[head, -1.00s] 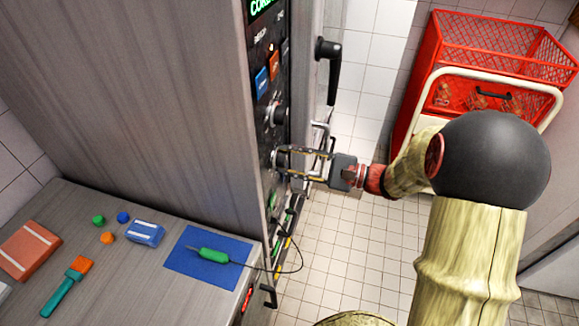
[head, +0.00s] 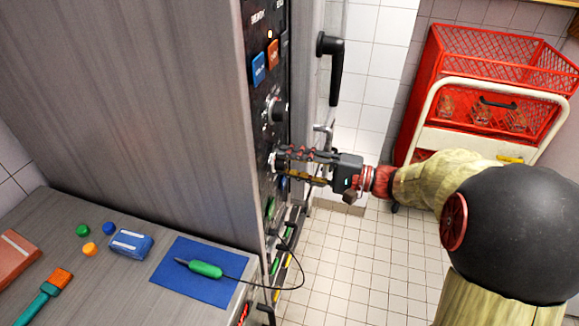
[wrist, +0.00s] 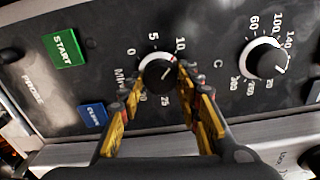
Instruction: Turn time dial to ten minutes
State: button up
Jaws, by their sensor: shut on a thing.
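The time dial (wrist: 160,71) is a dark round knob with a pale rim on the black control panel, marked "Min" with numbers around it, including 0, 5, 10 and 25. My gripper (wrist: 161,84) has a yellow-and-black finger on each side of this dial and is shut on it. The dial's white pointer mark is partly hidden and its exact reading is hard to tell. In the head view my gripper (head: 279,160) reaches the panel from the right, and its fingers cover most of the dial.
A temperature dial (wrist: 266,59) sits to the right, with a green START button (wrist: 64,49) and a blue button (wrist: 92,115) to the left. A black door handle (head: 332,65) projects above my gripper. Red baskets (head: 490,60) stand at the right. Open tiled floor lies below my arm.

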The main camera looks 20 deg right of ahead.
jog(key=shift+f, duration=0.1)
dwell(0.3)
jog(key=o, duration=1.2)
jog(key=shift+c, duration=0.2)
jog(key=v, duration=1.2)
